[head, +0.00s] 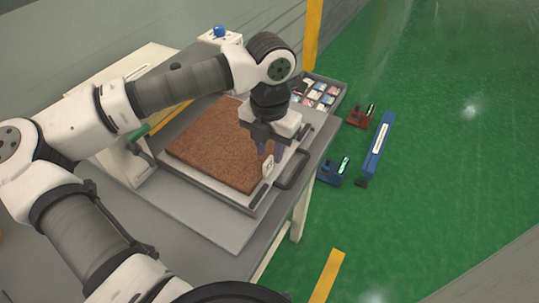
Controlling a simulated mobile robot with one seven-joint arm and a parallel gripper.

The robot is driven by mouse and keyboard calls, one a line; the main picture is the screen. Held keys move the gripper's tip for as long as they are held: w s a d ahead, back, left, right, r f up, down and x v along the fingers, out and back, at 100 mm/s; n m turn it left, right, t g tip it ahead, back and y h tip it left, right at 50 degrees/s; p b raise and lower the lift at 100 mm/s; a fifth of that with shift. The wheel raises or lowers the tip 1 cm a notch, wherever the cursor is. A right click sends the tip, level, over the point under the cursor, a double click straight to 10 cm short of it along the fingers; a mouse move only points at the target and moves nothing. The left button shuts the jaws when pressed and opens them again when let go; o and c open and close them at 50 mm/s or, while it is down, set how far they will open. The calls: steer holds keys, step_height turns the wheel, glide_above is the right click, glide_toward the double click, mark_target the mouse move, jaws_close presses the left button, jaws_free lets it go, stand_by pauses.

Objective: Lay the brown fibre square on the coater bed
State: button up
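The brown fibre square (215,145) lies flat on a light grey tray-like bed (207,183) on the table. My gripper (271,152) is at the right edge of the square, pointing down. Its fingers are near a small white tag with a dark mark (268,166) at that edge. I cannot tell whether the fingers touch the square or are open or shut. My wrist hides part of the square's upper right edge.
A dark handle (293,170) sticks out at the bed's right side. A tray of small colourful packets (318,93) stands behind. A white device with a blue knob (219,34) is at the back, and one with a green handle (137,132) is at left. Tools lie on the green floor.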

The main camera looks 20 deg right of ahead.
step_height(320, 180, up, 9)
steer(key=b, duration=0.1)
steer(key=shift+r, duration=0.15)
stand_by(1.4)
